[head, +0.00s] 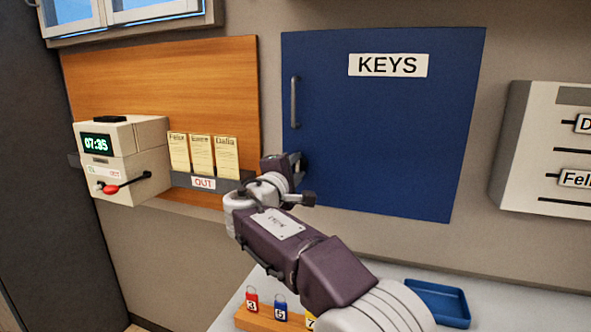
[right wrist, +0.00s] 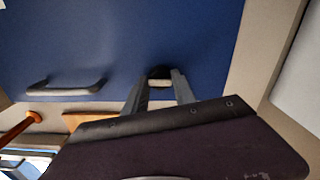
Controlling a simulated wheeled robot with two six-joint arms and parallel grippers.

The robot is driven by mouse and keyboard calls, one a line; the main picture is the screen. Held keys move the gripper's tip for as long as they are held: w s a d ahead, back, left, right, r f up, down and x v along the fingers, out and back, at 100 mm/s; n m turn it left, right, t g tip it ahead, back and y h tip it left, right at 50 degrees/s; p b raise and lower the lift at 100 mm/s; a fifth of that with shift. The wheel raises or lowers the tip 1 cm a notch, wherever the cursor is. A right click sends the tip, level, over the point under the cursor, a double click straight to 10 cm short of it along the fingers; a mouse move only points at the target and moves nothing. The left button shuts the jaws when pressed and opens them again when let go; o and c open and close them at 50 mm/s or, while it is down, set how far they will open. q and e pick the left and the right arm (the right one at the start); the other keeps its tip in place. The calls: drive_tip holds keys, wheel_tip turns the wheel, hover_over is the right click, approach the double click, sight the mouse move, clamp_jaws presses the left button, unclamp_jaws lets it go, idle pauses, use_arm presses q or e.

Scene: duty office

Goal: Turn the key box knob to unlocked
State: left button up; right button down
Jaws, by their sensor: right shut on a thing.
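The key box (head: 385,130) is a blue wall cabinet with a white KEYS label; its blue door also fills much of the right wrist view (right wrist: 120,40). My right gripper (head: 300,163) is at the lower left of the door. In the right wrist view, its two fingers (right wrist: 159,78) are shut on the knob (right wrist: 160,83), a small dark round piece with a pale bar. My gripper hides the knob in the head view, and I cannot read any lock marking. My left gripper is in neither view.
The door's grey bar handle (head: 294,102) is above my gripper. To the left are a card rack marked OUT (head: 203,183) and a time clock (head: 122,155). Below are a wooden block with numbered padlocks (head: 268,318) and a blue tray (head: 438,303).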

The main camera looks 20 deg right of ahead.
drive_tip(key=c, duration=1)
unclamp_jaws()
drive_tip(key=shift+c, duration=0.2)
drive_tip(key=b+v, duration=0.1)
drive_tip(key=v, duration=0.8)
